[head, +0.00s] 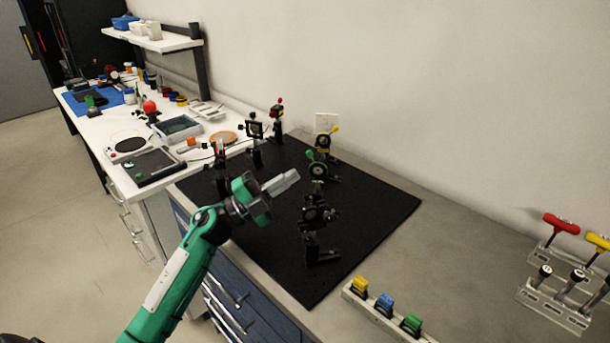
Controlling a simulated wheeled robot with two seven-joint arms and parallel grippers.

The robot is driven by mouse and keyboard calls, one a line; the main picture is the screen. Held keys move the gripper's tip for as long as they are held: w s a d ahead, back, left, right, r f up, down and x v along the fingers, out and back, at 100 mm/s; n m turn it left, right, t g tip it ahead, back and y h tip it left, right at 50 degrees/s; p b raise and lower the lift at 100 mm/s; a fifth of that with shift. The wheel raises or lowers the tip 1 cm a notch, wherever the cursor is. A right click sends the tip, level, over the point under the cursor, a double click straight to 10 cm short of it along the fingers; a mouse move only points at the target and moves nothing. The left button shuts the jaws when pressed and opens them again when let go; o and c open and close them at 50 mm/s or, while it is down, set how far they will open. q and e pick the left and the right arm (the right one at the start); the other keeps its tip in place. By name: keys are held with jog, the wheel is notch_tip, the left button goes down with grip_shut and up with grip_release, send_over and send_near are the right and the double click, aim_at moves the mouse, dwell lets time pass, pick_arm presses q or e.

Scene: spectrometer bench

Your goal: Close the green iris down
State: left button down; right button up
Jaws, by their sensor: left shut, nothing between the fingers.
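The green iris (317,170) is a dark round mount with a green ring, standing upright on a post on the black breadboard (377,218). A small green lever tip (310,154) shows at its upper left. My left gripper (296,175) is shut and empty. Its fingers point right, and in the picture their tips end just left of the green iris. I cannot tell whether they touch it. My right gripper is not in view.
A yellow-marked iris (323,141) stands behind the green one, and a dark mount (313,214) stands in front. More mounts (255,130) stand at the back left. A rack with coloured blocks (386,301) lies in front. Grey bench at right is clear up to the tool holders (555,299).

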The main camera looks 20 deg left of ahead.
pick_arm(q)
jog(key=v, duration=0.3)
jog(key=shift+s+b, duration=0.4)
jog(key=shift+s, duration=0.05)
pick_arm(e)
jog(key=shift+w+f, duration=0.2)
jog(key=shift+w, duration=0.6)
pick_arm(q)
jog(key=shift+r, duration=0.1)
jog(key=shift+a, duration=0.1)
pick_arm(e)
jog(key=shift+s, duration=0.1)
